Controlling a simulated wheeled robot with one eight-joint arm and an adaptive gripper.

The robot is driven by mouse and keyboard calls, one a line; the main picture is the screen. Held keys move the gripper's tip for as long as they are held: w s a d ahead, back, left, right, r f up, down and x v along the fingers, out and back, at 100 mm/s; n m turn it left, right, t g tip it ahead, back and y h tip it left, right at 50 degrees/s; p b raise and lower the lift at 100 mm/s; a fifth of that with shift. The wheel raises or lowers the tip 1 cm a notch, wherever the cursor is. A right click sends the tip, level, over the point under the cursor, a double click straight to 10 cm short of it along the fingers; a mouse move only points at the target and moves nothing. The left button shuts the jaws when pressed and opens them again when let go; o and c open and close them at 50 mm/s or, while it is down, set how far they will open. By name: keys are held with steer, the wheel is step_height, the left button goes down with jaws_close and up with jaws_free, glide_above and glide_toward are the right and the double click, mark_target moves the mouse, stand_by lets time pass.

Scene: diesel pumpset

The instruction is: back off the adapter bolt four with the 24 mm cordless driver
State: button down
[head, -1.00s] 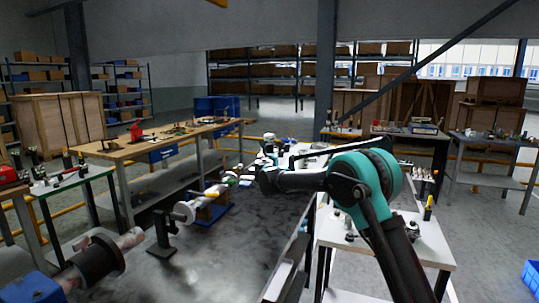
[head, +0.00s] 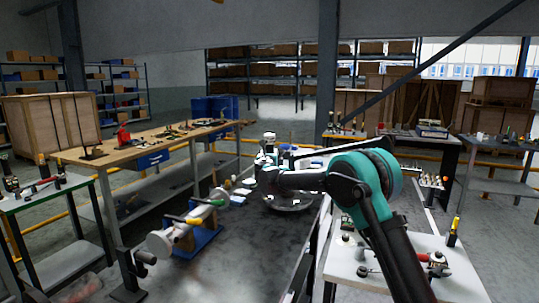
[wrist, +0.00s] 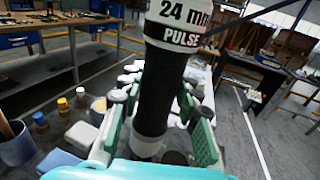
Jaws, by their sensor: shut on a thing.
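In the wrist view my gripper (wrist: 153,112) has its green fingers on both sides of the black grip of the 24 mm cordless driver (wrist: 168,85). In the head view the driver (head: 269,143) shows small and pale at the end of my arm, above the long dark bench. A round grey flange-like part (head: 290,204) lies below and behind my arm's end. I cannot make out adapter bolt four in either view.
A shaft-like part with a pale disc (head: 160,243) rests on a blue stand (head: 192,243) on the dark bench (head: 240,265). A white side table (head: 440,280) with small tools is at right. A wooden workbench (head: 120,150) stands at left. Dark bench surface in front is bare.

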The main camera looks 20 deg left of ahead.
stand_by(0.3)
steer(key=shift+s+f, duration=0.1)
steer(key=shift+f, duration=2.85)
stand_by(1.2)
steer(key=shift+r, duration=0.4)
stand_by(1.6)
